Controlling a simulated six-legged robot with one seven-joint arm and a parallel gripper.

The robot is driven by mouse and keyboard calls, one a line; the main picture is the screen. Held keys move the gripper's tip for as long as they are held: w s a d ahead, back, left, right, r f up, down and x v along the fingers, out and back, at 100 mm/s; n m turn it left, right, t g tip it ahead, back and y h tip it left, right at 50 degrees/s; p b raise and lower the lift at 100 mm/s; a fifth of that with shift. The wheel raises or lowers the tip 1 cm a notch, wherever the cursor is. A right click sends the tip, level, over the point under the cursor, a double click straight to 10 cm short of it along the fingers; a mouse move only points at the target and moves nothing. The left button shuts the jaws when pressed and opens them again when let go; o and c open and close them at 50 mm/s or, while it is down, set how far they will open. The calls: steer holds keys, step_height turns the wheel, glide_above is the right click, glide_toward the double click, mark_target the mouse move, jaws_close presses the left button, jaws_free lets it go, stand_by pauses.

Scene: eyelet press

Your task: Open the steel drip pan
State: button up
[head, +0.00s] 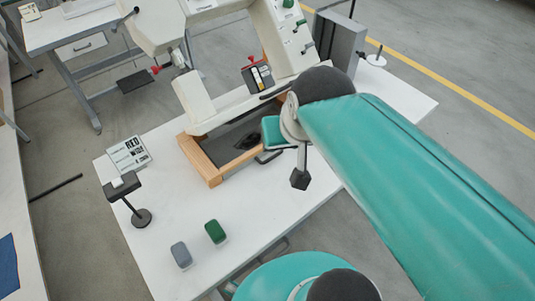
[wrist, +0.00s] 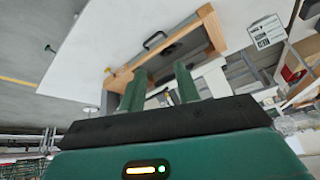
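A wooden frame (head: 213,170) sits at the base of the cream press on the white table. A grey surface inside it (head: 232,138), which looks like the steel drip pan, also shows in the wrist view (wrist: 178,48). A dark bar handle (head: 268,156) sits at the frame's near right side; it also shows in the wrist view (wrist: 154,40). I cannot tell how far the pan is out. My gripper (wrist: 159,67) has its two green fingers apart with nothing between them. The handle lies beyond the fingertips, apart from them. In the head view my arm partly hides this area.
A sign (head: 129,153), a dark stand (head: 137,205), a grey block (head: 181,255) and a green block (head: 215,232) stand on the white table (head: 165,190). The cream press (head: 205,95) rises behind the frame. The tabletop before the frame is mostly clear.

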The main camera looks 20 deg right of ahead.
steer(key=w+d+f+m+g, duration=0.2)
steer(key=w+f+m, duration=0.35)
steer(key=w, duration=0.25)
steer(key=m+g, duration=0.1)
steer(key=m, duration=0.6)
glide_toward(274, 155)
steer(key=shift+y, duration=0.4)
steer(key=x, duration=0.7)
steer(key=shift+d+f, duration=0.3)
steer(key=shift+f, duration=0.1)
jaws_close()
